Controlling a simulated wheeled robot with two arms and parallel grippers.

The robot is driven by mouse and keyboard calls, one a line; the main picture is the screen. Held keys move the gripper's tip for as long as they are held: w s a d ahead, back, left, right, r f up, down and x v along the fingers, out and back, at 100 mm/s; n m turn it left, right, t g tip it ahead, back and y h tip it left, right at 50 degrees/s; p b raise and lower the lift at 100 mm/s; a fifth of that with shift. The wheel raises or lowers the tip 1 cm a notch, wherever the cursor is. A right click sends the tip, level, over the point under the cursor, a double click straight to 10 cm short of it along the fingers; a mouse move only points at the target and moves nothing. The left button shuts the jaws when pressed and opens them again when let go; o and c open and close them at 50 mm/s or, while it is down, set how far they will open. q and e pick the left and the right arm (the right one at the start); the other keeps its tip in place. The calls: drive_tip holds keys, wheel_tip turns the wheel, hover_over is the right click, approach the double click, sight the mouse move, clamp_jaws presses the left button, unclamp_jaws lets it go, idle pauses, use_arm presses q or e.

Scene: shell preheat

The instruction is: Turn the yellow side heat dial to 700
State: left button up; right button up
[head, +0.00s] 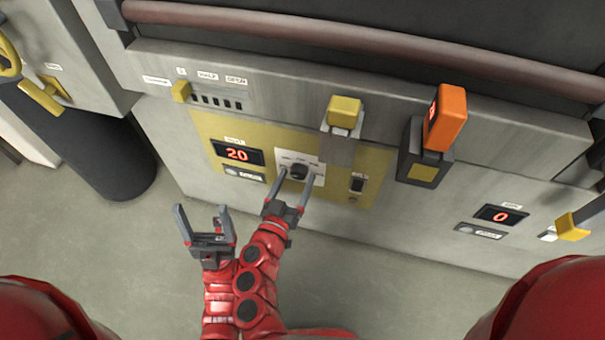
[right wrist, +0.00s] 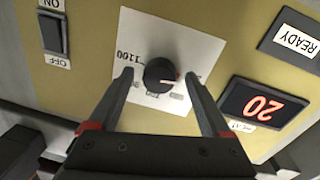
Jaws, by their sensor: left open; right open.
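The yellow side panel (head: 205,125) on the furnace front carries a black round heat dial (head: 298,171) on a white scale plate. A red display (head: 237,153) beside it reads 20. My right gripper (head: 296,179) is open, with its fingers on either side of the dial. In the right wrist view the dial (right wrist: 160,75) sits between the two fingertips, with small gaps visible. Its light pointer mark points right in that view, and 1100 is printed to its left. My left gripper (head: 201,211) is open and empty, in front of the panel to the left.
An ON/OFF switch (head: 357,184) is right of the dial. A yellow-topped handle (head: 344,112) and an orange block (head: 446,118) stick out above. A second display (head: 500,215) reads 0 at right. A brown bar (head: 350,37) crosses the top. Open floor lies below left.

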drive_tip(key=shift+w, duration=0.15)
drive_tip(key=shift+c, duration=0.3)
clamp_jaws()
